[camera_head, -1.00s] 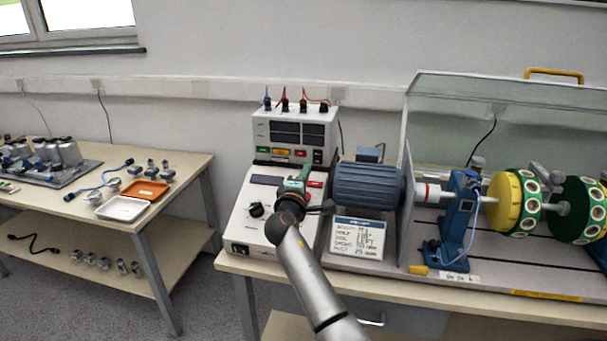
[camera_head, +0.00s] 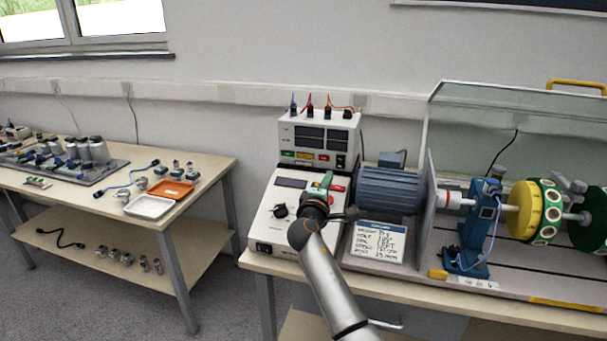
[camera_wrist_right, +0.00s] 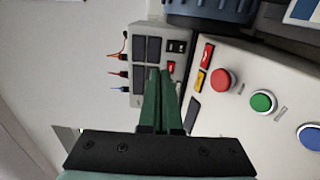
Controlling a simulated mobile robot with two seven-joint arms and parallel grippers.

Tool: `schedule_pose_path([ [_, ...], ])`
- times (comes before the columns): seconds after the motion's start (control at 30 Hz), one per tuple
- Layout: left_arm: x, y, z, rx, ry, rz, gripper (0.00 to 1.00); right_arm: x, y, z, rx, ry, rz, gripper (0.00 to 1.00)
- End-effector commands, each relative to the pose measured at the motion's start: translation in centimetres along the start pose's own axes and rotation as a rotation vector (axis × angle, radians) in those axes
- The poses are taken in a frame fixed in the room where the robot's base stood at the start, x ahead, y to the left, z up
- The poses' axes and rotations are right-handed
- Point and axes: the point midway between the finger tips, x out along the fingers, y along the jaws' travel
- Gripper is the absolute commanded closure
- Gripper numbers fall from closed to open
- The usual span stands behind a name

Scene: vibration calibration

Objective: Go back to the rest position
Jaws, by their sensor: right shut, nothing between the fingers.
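My right gripper (camera_head: 326,180) is over the white control box (camera_head: 272,228) on the right-hand bench. In the right wrist view its green fingers (camera_wrist_right: 161,84) are closed together with nothing between them. Behind the fingers there is the upright meter unit (camera_wrist_right: 176,40) with its red switch, and to their right the box's panel with a red button (camera_wrist_right: 220,80), a green button (camera_wrist_right: 263,101) and a blue button (camera_wrist_right: 310,136). In the head view my wrist and forearm hide part of the panel. My left gripper is in no view.
A blue motor (camera_head: 390,190) and a label card (camera_head: 376,241) stand right of the control box. A clear guard (camera_head: 480,115) covers the shaft and the yellow disc (camera_head: 526,210). A second bench (camera_head: 110,205) at left holds an orange tray (camera_head: 171,190) and a white tray (camera_head: 149,206).

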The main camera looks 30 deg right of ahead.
Motion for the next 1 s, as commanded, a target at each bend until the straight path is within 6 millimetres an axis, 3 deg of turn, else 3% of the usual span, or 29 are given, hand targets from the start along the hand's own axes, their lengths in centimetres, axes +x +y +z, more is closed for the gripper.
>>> schedule_pose_path([
  [0.27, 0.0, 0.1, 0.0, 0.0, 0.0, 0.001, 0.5, -0.4, -0.7, 0.3, 0.016, -0.002, -0.015, 1.0],
  [0.37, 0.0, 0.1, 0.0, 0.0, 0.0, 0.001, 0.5, -1.9, -3.1, 1.4, 0.075, -0.01, -0.071, 1.0],
  [0.47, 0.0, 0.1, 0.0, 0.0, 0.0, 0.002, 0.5, -4.8, -7.0, 3.2, 0.18, -0.024, -0.178, 1.0],
  [0.67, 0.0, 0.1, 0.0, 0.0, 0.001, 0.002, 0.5, -13.3, -15.1, 6.7, 0.398, -0.055, -0.47, 1.0],
  [0.8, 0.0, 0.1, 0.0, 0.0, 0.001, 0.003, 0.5, -20.9, -19.5, 8.7, 0.514, -0.084, -0.711, 1.0],
  [1.0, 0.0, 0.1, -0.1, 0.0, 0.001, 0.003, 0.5, -31.5, -22.5, 11.1, 0.61, -0.135, -1.035, 1.0],
])
